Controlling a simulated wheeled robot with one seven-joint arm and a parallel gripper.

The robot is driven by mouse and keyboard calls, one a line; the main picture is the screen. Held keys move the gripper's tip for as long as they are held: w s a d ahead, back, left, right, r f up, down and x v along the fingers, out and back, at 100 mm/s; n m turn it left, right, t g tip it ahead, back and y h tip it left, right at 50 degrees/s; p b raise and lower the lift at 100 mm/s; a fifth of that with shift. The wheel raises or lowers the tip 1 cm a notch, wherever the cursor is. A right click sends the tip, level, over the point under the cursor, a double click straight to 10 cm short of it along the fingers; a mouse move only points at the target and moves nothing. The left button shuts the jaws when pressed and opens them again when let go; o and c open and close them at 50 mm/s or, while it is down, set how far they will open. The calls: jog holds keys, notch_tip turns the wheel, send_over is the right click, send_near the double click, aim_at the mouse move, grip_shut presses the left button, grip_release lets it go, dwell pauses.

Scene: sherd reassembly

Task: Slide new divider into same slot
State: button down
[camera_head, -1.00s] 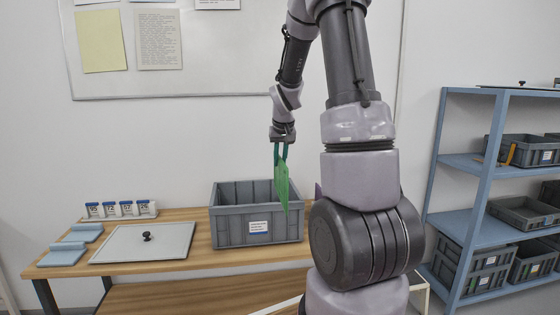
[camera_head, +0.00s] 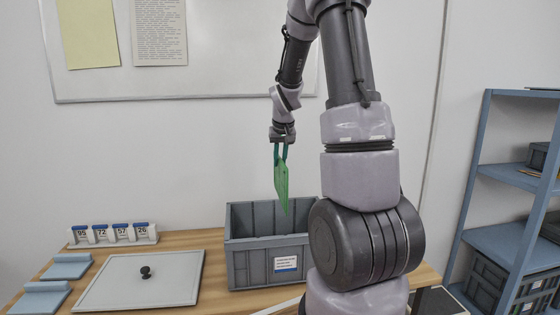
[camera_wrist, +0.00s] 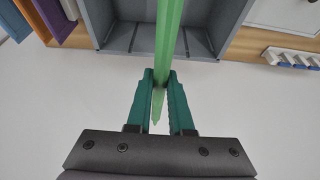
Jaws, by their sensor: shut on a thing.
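My gripper (camera_head: 281,150) is shut on a green divider (camera_head: 281,186), a thin flat plate that hangs down nearly upright. In the wrist view the green divider (camera_wrist: 168,35) is seen edge-on between the teal fingers of my gripper (camera_wrist: 160,88). The grey bin (camera_head: 240,262) stands on the wooden table with an open top and ribbed slots along its inner walls. The divider hangs above the bin, its lower end near the height of the rim; I cannot tell which slot it lines up with. The bin's floor is hidden in the head view.
Left of the bin lies a grey lid (camera_head: 180,278) with a black knob. Light blue pieces (camera_head: 65,267) and a row of numbered blocks (camera_head: 115,235) are further left. A blue shelf (camera_head: 500,175) with grey bins stands right. My arm hides part of the table.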

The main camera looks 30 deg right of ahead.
aim_at(279, 177)
jog(key=shift+w+f, duration=0.15)
jog(key=shift+w, duration=0.25)
jog(key=shift+f, duration=2.75)
jog(key=shift+f, duration=1.15)
notch_tip(279, 177, down, 8)
dwell(0.3)
jog(key=shift+f, duration=0.15)
notch_tip(279, 177, down, 9)
dwell(2.1)
